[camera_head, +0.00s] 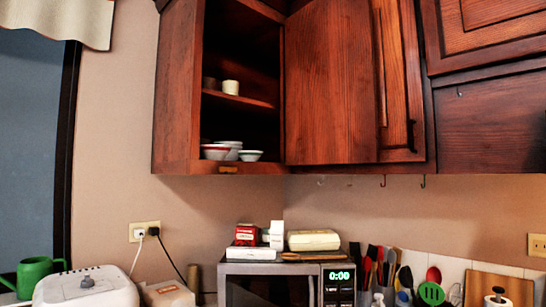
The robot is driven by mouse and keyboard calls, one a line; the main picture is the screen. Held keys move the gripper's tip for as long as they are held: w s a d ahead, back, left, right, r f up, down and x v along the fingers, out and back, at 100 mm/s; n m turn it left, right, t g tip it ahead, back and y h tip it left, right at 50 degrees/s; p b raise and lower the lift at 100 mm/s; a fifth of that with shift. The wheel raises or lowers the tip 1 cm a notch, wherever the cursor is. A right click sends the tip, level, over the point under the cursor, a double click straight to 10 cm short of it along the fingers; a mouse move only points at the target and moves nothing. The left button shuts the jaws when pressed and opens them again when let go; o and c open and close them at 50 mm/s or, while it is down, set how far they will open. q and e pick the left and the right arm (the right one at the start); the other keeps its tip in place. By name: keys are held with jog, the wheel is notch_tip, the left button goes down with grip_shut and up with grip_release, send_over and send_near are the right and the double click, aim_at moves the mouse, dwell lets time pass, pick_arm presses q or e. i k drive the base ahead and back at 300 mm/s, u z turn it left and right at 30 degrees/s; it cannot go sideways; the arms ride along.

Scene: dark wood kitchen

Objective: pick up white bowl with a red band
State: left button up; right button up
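A white bowl with a red band (214,152) sits on the bottom shelf of the open wall cabinet (177,100), toward the left. A white bowl or stack of bowls (232,146) stands close behind it to the right. A smaller pale bowl with a dark greenish band (250,155) sits to the right of these. I cannot tell whether the bowls touch. Neither of my grippers shows in the head view.
The cabinet door (332,90) stands to the right of the opening. Cups (230,87) are on the upper shelf. Below are a microwave (270,287) with boxes on top, a white appliance (86,289), a green watering can (34,275) and utensils (432,291). Hooks hang under the cabinets.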

aim_at(213, 152)
jog(key=z, duration=0.55)
jog(key=i, duration=0.75)
jog(key=u, duration=1.6)
